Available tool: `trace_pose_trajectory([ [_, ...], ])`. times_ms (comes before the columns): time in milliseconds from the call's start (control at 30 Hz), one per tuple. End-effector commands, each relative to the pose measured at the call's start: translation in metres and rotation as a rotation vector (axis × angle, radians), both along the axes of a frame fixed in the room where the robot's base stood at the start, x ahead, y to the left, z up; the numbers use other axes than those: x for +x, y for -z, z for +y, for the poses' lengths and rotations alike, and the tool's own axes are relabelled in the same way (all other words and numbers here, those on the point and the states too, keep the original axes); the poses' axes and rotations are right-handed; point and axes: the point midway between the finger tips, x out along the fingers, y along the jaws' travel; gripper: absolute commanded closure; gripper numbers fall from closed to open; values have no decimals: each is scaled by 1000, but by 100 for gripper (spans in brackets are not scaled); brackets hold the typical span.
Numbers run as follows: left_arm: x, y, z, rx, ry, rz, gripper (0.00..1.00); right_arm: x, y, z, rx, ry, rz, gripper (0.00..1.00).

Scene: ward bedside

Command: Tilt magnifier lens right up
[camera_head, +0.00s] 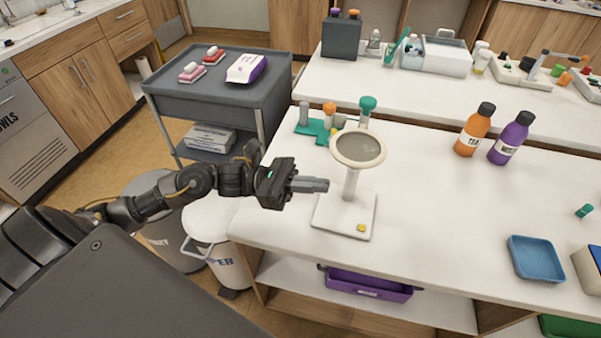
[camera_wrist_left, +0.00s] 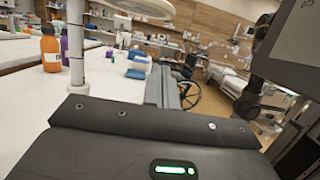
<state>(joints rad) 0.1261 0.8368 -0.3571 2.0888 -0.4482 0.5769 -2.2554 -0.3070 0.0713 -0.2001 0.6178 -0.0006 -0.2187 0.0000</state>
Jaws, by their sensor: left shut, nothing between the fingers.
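The magnifier stands on the white bench. It has a round lens in a cream rim (camera_head: 358,149), a white post (camera_head: 351,184) and a square white base (camera_head: 330,213) with a yellow button. The lens faces mostly upward, tilted somewhat towards me. My left gripper (camera_head: 326,185) is shut and empty, just left of the post and below the lens; I cannot tell if it touches the post. In the left wrist view the post (camera_wrist_left: 76,40) stands at the left, part of the lens rim (camera_wrist_left: 148,8) shows at the top, and the gripper fingers (camera_wrist_left: 161,86) are together. My right gripper is not in view.
An orange bottle (camera_head: 473,132) and a purple bottle (camera_head: 509,142) stand right of the magnifier. A green rack (camera_head: 315,128) with capped tubes is behind it. A blue tray (camera_head: 536,258) lies at the front right. The bench between is clear.

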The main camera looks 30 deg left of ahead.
Motion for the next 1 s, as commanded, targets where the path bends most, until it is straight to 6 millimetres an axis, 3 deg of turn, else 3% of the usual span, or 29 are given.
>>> trace_pose_trajectory([
  [33, 3, -10, -11, -5, 1, -1, 100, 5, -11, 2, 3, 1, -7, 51],
  [200, 10, -17, -44, -4, 3, -1, 100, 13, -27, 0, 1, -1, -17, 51],
  [500, 10, -49, -43, 1, 2, 0, 100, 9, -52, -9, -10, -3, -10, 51],
  [1000, 10, -51, -43, 0, 4, 2, 100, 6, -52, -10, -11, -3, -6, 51],
])
